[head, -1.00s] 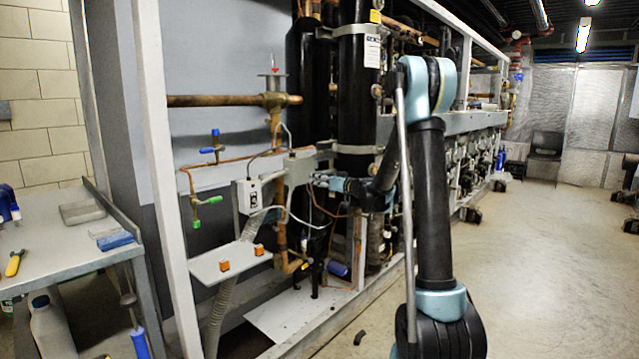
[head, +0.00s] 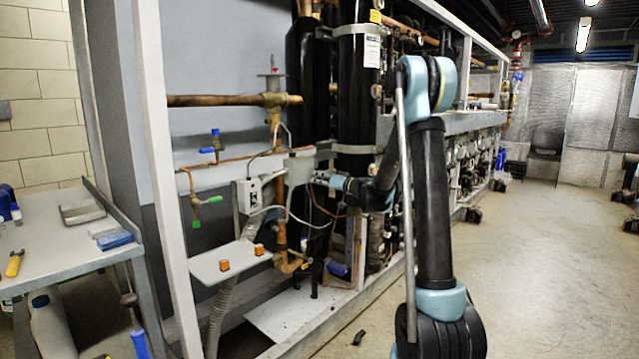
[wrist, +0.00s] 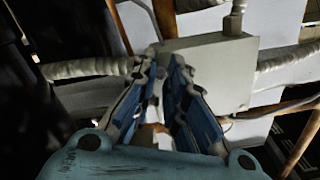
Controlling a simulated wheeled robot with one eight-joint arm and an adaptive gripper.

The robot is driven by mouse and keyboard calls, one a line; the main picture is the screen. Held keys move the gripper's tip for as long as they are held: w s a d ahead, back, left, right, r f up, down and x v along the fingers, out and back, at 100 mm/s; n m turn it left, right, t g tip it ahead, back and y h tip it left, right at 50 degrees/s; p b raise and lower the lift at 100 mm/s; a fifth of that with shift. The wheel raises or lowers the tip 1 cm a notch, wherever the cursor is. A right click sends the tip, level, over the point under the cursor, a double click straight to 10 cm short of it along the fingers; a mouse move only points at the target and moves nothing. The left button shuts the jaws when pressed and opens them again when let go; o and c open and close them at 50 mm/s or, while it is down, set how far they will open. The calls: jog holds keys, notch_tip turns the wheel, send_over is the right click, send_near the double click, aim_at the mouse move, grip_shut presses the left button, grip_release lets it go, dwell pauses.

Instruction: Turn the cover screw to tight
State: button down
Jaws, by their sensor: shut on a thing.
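My gripper (wrist: 168,62) has its blue-padded fingers closed in at the tips against the near edge of a grey box (wrist: 222,72) in the wrist view. The cover screw itself is hidden between or behind the fingertips, so its turn cannot be read. In the head view my gripper (head: 312,178) reaches left from the arm's wrist to the same grey box (head: 298,170) on the rack. The fingers are small and partly lost against the dark pipes there.
A wrapped pipe (wrist: 85,68) and copper tubes run close around the box. A white switch box (head: 250,193) hangs left of it. A shelf with orange parts (head: 232,264) is below. Black cylinders (head: 358,90) stand behind. The floor at right (head: 540,260) is clear.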

jog(key=m, duration=3.3)
jog(key=shift+m, duration=0.3)
jog(key=c, duration=1.6)
grip_release()
jog(key=shift+d, duration=0.1)
